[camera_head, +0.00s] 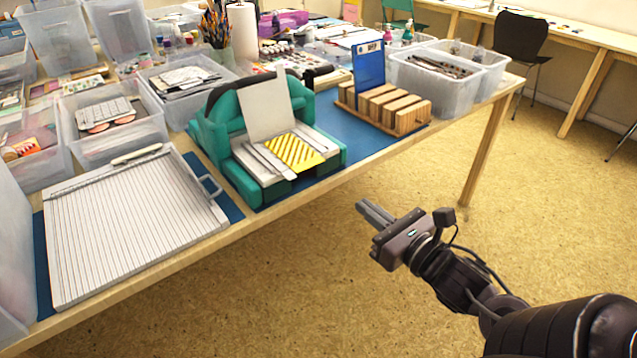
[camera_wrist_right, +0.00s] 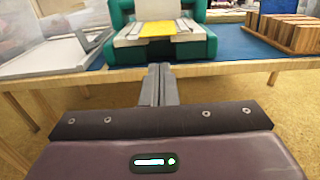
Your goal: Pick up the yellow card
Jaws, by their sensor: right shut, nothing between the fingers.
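A yellow card with diagonal stripes (camera_head: 294,153) lies on the light bed of a teal machine (camera_head: 243,185) on the table. A plain pale sheet (camera_head: 264,107) stands upright behind it. In the right wrist view the yellow card (camera_wrist_right: 156,29) shows ahead, slightly above and beyond my fingers. My right gripper (camera_head: 363,207) is shut and empty, out in front of the table edge and apart from the card, to its lower right. It also shows in the right wrist view (camera_wrist_right: 158,70). My left gripper is not in view.
A ridged white board (camera_head: 125,225) lies left of the machine. A wooden slotted block (camera_head: 395,108) with a blue panel (camera_head: 368,65) stands to the right. Clear bins (camera_head: 110,120) crowd the table behind. The floor before the table is clear.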

